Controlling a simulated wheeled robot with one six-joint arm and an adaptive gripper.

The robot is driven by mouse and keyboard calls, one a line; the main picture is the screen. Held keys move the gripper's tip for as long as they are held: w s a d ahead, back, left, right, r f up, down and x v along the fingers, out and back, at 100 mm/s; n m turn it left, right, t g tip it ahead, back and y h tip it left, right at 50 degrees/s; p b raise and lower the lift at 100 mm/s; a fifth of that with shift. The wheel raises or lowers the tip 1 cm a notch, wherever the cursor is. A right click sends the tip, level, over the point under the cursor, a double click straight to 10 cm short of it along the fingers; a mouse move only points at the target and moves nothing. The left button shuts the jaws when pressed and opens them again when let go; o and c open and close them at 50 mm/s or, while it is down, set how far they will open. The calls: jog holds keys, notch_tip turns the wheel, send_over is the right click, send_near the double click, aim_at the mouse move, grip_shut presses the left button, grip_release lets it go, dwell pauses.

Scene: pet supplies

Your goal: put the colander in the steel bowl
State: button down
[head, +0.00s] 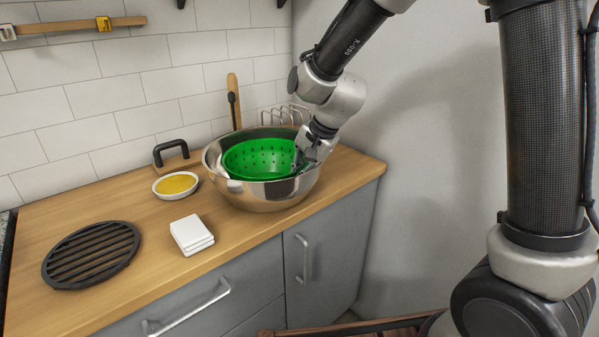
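The green colander (258,160) is inside the steel bowl (268,196), slightly tilted, with its rim near the level of the bowl's rim. The bowl stands on the wooden counter toward its right end. My gripper (301,166) points down at the colander's right edge, inside the bowl's rim. Its fingertips are small and partly hidden against the colander and the bowl wall, so I cannot tell whether they are shut on the colander's rim. The colander's underside is hidden by the bowl.
A small white dish of yellow content (176,184), white stacked tiles (192,235) and a round black grate (92,254) lie left of the bowl. A black-handled item (172,152) and a wire rack (286,114) stand behind. The counter (150,272) has bare room in front.

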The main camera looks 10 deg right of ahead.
jog(key=c, duration=1.9)
grip_release()
jog(key=shift+f, duration=0.1)
jog(key=v, duration=1.2)
jog(key=s+d+r+n+h, duration=0.1)
jog(key=s+d+n, duration=0.1)
jog(key=s+d, duration=0.5)
jog(key=s+d+r+n+h, duration=0.1)
jog(key=s+d+n, duration=0.2)
jog(key=s+d, duration=0.4)
jog(key=s+d+r+n+t+h, duration=0.1)
jog(key=s+d+n+h, duration=0.1)
jog(key=s+d, duration=0.6)
jog(key=shift+d+n, duration=0.3)
jog(key=shift+d, duration=0.95)
